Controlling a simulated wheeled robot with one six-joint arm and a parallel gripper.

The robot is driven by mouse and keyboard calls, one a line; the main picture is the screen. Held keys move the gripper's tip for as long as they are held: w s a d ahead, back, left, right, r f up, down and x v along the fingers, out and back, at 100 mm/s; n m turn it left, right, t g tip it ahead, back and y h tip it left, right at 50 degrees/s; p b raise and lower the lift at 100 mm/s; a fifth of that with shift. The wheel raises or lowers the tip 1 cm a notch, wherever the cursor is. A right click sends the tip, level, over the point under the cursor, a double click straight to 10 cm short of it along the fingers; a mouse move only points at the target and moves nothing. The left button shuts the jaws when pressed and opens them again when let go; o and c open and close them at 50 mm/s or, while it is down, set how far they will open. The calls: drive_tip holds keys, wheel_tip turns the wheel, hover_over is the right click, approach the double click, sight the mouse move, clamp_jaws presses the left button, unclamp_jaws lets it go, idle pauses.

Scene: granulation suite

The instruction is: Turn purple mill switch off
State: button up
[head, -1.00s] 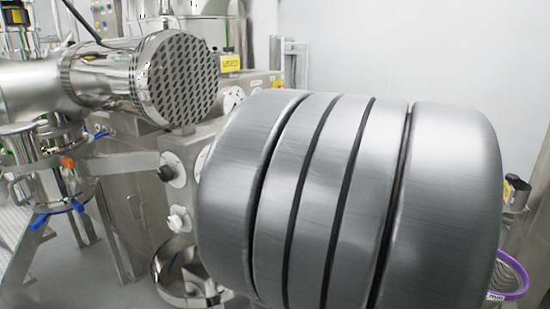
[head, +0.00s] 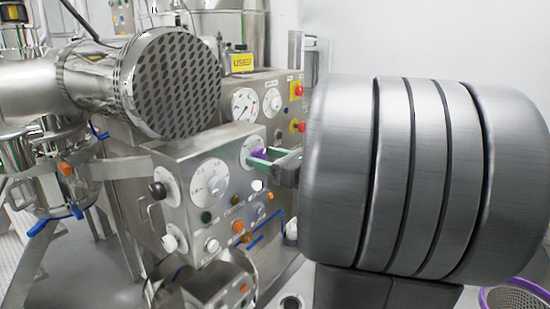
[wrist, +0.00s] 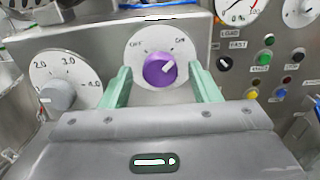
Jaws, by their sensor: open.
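The purple mill switch (wrist: 160,70) is a round knob on a white dial (wrist: 137,48) with OFF at upper left and ON at upper right. Its pale pointer mark points to the upper right, toward ON. In the head view the purple switch (head: 258,153) shows on the steel control box (head: 165,160), partly covered by my gripper (head: 272,158). In the wrist view my gripper (wrist: 161,68) is open, with one green finger on each side of the knob. I cannot tell whether either finger touches it.
A grey numbered knob (wrist: 57,95) sits left of the switch. Several coloured buttons (wrist: 262,70) are at right. In the head view, a large steel cylinder with a perforated end (head: 178,83) juts out at upper left. A purple-rimmed basket (head: 515,293) is at lower right.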

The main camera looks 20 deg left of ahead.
drive_tip(key=c, duration=1)
